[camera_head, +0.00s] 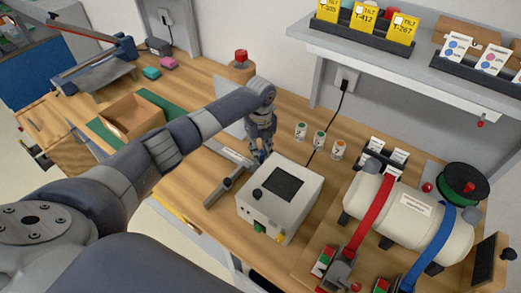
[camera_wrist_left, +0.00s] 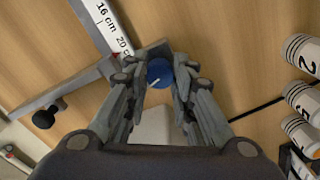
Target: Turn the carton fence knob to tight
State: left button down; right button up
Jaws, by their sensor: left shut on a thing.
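The fence knob (camera_wrist_left: 159,72) is round and blue with a pale pointer line, and it sits at the end of a metal fence. My left gripper (camera_wrist_left: 158,84) is shut on it, one finger on each side, in the left wrist view. The pointer line slants toward the lower left there. In the head view my left gripper (camera_head: 262,154) reaches down behind the grey-white box, and the knob is mostly hidden by the fingers. A ruler strip (camera_wrist_left: 104,24) marked 16 cm and 20 cm lies beside the fence. My right gripper is not in view.
A grey-white box (camera_head: 300,213) with a dark screen stands just in front of the gripper. Several small labelled cylinders (camera_head: 319,139) stand to the right. A white tank (camera_head: 405,218) with red and blue straps is farther right. An open carton (camera_head: 132,115) lies at the left.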

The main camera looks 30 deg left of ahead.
aim_at(261, 153)
pick_arm(q)
jog(key=c, duration=1.3)
grip_release()
jog(key=shift+c, duration=0.2)
notch_tip(261, 153, up, 12)
